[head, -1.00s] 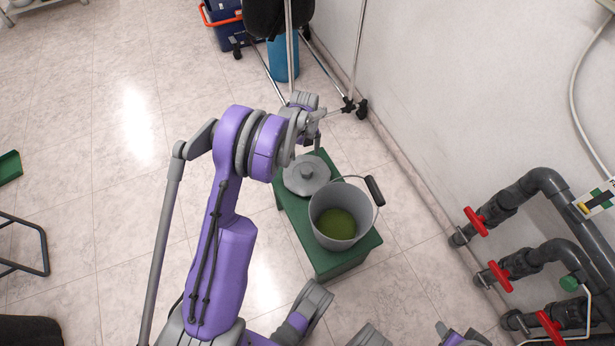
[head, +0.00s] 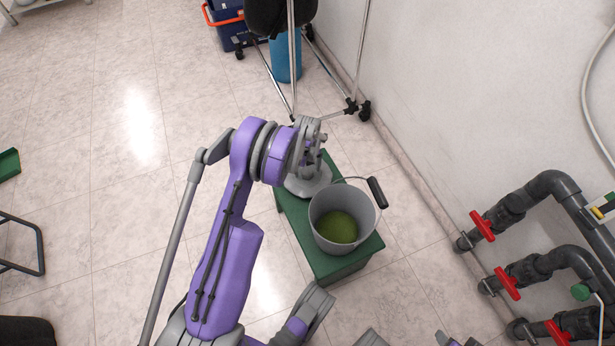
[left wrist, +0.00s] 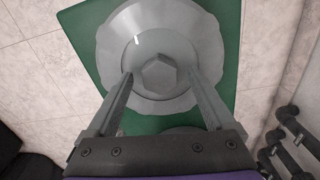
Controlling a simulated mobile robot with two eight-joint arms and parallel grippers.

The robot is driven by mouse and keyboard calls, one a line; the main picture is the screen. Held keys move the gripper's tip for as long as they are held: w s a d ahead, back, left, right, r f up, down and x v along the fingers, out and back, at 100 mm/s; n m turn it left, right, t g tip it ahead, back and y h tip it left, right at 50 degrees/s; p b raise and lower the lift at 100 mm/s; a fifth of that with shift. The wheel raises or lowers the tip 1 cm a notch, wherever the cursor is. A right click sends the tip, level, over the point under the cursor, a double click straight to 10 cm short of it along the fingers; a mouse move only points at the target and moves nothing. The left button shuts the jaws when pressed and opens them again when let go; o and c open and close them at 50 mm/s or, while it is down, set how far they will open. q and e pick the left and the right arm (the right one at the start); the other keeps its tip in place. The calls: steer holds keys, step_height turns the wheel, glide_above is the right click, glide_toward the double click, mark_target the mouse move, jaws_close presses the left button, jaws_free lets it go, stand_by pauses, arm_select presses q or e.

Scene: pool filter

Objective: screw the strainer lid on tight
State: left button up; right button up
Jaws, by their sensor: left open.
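The grey round strainer lid (head: 304,187) lies on the green stool, left of and behind the bucket in the head view. In the left wrist view the lid (left wrist: 106,50) shows a scalloped rim and a raised centre with a hexagonal knob (left wrist: 160,75). My left gripper (head: 314,150) is over the lid, partly covering it in the head view. In the left wrist view its open fingers (left wrist: 160,77) lie on either side of the knob, with gaps between; whether they are level with it I cannot tell. My right gripper is not recognisable in view.
A grey bucket (head: 326,204) with green contents and a black-gripped handle (head: 377,192) stands on the green stool (head: 335,266) next to the lid. Dark pipes with red valve handles (head: 482,225) run along the right wall. A wheeled metal rack (head: 293,70) stands behind. The floor at left is mostly clear.

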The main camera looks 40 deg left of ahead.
arm_select(q)
jaws_close()
stand_by(0.6)
